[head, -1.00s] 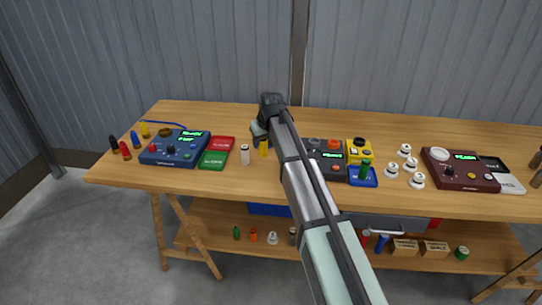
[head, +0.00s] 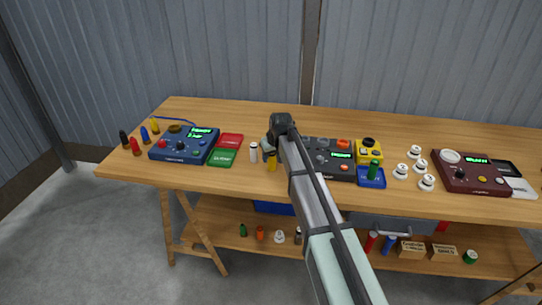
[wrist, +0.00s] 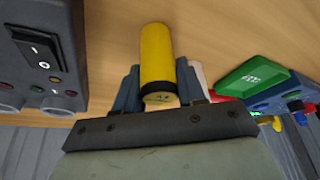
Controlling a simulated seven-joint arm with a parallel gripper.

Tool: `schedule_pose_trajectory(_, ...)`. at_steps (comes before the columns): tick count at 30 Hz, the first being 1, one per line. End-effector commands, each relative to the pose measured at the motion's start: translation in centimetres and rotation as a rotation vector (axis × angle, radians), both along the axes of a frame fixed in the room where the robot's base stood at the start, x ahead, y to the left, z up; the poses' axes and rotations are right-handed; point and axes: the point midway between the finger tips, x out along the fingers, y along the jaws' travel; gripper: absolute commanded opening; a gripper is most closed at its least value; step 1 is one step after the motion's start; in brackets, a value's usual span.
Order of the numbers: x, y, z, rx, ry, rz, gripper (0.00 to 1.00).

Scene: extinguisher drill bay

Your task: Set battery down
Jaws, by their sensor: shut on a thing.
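My gripper (wrist: 158,88) is shut on a yellow battery (wrist: 156,55), one finger on each side of it. In the head view the yellow battery (head: 271,163) hangs below my gripper, upright, over the front half of the workbench (head: 205,185). I cannot tell whether its lower end touches the wood. A white battery (head: 253,153) stands just to its left. The green tray (head: 222,158) and red tray (head: 231,140) lie further left, both empty. My arm hides part of the bench behind the gripper.
A dark tester (head: 334,163) stands close on the right, with a blue tray (head: 371,180) holding a green battery beyond it. A blue tester (head: 183,143) is at left. Bare wood lies in front of the yellow battery, up to the bench edge.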

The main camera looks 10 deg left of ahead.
Motion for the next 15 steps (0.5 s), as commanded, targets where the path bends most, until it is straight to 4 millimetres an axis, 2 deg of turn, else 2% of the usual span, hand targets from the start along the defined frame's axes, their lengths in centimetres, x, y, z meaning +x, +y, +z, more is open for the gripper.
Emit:
schedule_pose_trajectory(2, 0.00, 0.00, -0.22, 0.000, 0.000, 0.000, 0.05)
schedule_pose_trajectory(3, 0.00, 0.00, -0.18, 0.000, 0.000, 0.000, 0.43)
schedule_pose_trajectory(10, 0.01, 0.00, -0.17, 0.000, 0.000, 0.000, 0.65)
schedule_pose_trajectory(15, 0.00, 0.00, -0.16, 0.000, 0.000, 0.000, 0.65)
